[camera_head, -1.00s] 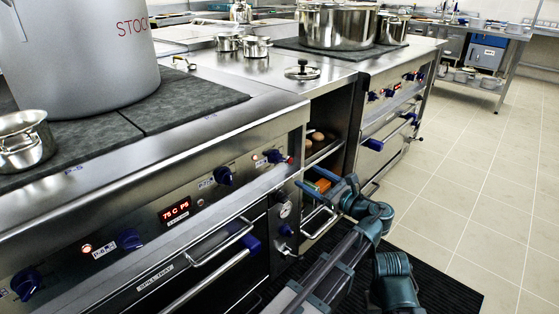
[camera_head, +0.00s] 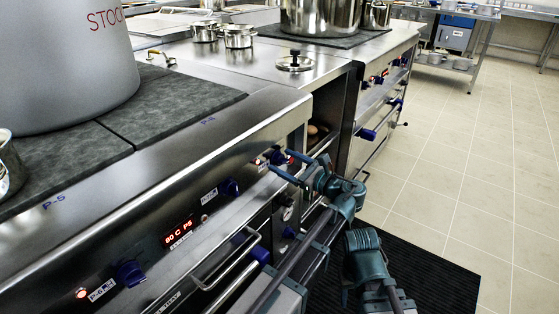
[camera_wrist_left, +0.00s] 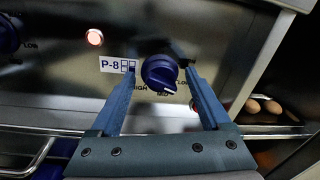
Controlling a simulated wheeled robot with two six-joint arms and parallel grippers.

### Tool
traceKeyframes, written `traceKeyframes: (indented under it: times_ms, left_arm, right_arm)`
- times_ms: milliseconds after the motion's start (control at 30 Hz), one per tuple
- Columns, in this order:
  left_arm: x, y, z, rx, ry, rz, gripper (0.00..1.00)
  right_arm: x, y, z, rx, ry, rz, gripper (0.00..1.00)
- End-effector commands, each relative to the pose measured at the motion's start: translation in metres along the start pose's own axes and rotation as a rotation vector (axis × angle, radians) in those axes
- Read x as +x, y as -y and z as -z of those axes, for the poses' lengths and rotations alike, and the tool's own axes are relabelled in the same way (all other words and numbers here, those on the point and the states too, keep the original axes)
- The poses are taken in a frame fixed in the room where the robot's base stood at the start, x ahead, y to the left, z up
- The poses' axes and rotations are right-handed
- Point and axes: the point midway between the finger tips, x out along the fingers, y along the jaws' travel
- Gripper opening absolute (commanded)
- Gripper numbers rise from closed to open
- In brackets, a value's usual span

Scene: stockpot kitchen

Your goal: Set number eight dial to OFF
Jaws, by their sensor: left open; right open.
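The number eight dial (camera_wrist_left: 160,72) is a dark blue knob beside the P-8 label (camera_wrist_left: 116,65) in the left wrist view. HIGH, MID and LOW show around its lower side; its white mark points down and right, between MID and LOW. I cannot read an OFF mark. My left gripper (camera_head: 281,161) is at the far end of the stove's front panel in the head view. In the left wrist view my left gripper (camera_wrist_left: 160,72) is open, one finger on each side of the dial; contact is unclear. No right gripper fingers are visible.
A lit indicator (camera_wrist_left: 95,37) is left of the P-8 label. Other blue dials (camera_head: 229,188) and a red display (camera_head: 178,234) reading 80 C P5 line the panel. A large stockpot (camera_head: 70,80) stands above. Floor at right is clear.

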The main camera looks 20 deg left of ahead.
Motion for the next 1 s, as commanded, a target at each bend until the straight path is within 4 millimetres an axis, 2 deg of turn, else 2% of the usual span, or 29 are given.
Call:
traceKeyframes:
  times_ms: [67,100,533,767,1000]
  left_arm:
    - [0.0,0.0,0.0,0.0,0.0,0.0,0.81]
    - [0.0,0.0,0.0,0.0,0.0,0.0,0.77]
    - [0.0002,-0.0003,0.0,0.0,0.0,-0.001,0.0]
    - [0.0003,-0.0007,0.0002,-0.017,0.001,-0.001,0.0]
    - [0.0007,-0.0013,0.0012,-0.13,0.009,0.001,0.0]
  right_arm:
    - [0.0,-0.0001,-0.0001,0.0,0.0,0.0,0.5]
    - [0.0,-0.0001,-0.0001,0.0,0.0,0.0,0.5]
    - [0.0,0.0,0.0,0.0,0.0,0.0,0.5]
    - [0.0006,0.0,0.0,0.0,0.0,0.0,0.5]
    - [0.0033,0.0003,0.0002,0.001,0.0,0.0,0.5]
